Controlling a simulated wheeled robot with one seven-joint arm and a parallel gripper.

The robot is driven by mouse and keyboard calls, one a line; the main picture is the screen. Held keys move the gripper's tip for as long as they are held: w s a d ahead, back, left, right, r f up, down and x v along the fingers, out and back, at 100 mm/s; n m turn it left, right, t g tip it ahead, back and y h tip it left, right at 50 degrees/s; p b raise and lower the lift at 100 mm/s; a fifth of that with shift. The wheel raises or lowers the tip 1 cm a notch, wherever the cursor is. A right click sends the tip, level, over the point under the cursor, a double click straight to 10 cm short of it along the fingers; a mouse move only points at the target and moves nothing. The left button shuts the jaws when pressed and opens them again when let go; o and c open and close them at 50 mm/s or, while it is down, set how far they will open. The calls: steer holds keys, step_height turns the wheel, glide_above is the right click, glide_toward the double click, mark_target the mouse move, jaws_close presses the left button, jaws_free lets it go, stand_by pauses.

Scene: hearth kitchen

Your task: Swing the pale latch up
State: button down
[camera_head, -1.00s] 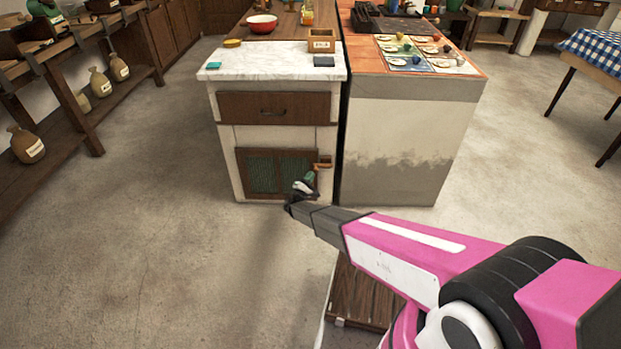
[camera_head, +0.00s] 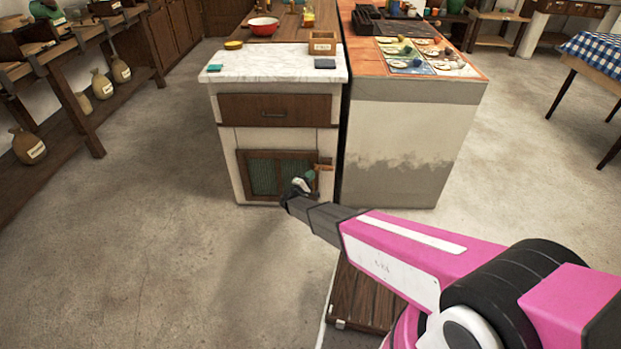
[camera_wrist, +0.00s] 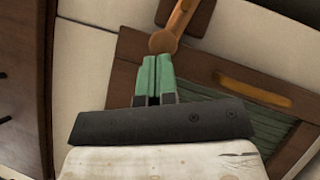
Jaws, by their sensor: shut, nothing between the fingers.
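The pale latch (camera_head: 323,167) is a tan-orange wooden bar at the right edge of the low cabinet's mesh door (camera_head: 277,174). In the wrist view the latch (camera_wrist: 181,18) has a rounded end and lies over a dark brown block, its other end out of frame. My gripper (camera_head: 309,177) is in front of the door's right side. In the wrist view its green fingers (camera_wrist: 152,60) are together and empty, their tips right by the latch's rounded end. I cannot tell whether they touch it.
A tan bar (camera_wrist: 255,88) is on the door frame beside my fingers. A drawer (camera_head: 274,109) and marble top (camera_head: 272,62) are above the door. A pale block (camera_head: 412,135) stands close on the right. The floor (camera_head: 150,240) at left is clear.

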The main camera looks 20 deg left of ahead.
steer(key=w+d+r+m+g+y, duration=0.1)
steer(key=d+r+m+g+y, duration=0.2)
steer(key=r+m+g, duration=0.3)
steer(key=d+m, duration=0.1)
steer(key=m, duration=0.2)
steer(key=shift+r+m+g, duration=0.3)
steer(key=shift+r+m, duration=0.1)
stand_by(0.4)
steer(key=shift+r, duration=0.1)
steer(key=shift+r, duration=0.75)
